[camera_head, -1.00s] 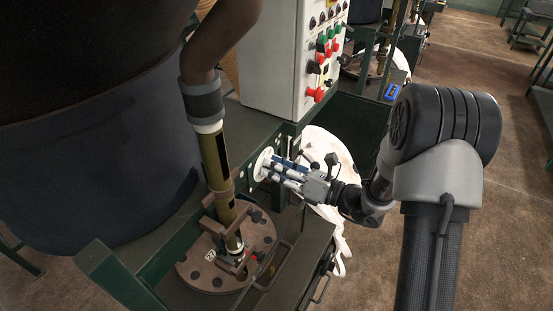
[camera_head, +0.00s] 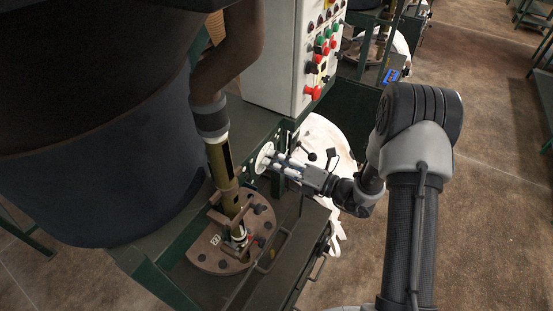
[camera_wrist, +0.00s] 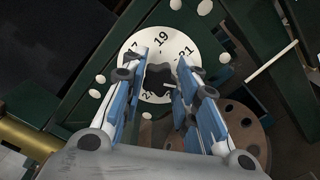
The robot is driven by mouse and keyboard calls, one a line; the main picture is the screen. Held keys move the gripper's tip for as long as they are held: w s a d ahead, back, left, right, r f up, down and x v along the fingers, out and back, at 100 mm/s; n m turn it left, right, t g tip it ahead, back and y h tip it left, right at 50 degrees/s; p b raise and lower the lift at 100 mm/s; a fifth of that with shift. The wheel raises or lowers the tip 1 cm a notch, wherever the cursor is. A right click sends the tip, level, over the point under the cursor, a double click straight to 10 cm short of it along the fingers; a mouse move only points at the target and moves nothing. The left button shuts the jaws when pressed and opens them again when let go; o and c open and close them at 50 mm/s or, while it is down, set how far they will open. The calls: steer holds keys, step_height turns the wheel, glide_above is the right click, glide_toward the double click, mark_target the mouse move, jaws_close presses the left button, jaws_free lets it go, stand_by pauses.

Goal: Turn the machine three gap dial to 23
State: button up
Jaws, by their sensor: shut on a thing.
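The gap dial (camera_wrist: 141,44) is a white round plate with black numbers on a green machine frame. In the wrist view 17, 19 and 21 show along its upper rim, and part of another number shows low down, mostly hidden. A dark knob (camera_wrist: 158,78) sits at its centre. My gripper (camera_wrist: 162,70) has blue and white fingers on both sides of the knob and is shut on it. In the head view the dial (camera_head: 263,158) shows edge-on at the left of my gripper (camera_head: 279,163), and its numbers cannot be read there.
A brown round flange (camera_head: 215,256) with bolts and an olive tube stands left of the dial. A white control box (camera_head: 274,60) with coloured buttons is behind. A white bag (camera_head: 325,136) hangs beyond my gripper. Open floor lies at right.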

stand_by(0.3)
steer(key=o, duration=1.1)
steer(key=shift+d, duration=0.1)
steer(key=v, duration=1.2)
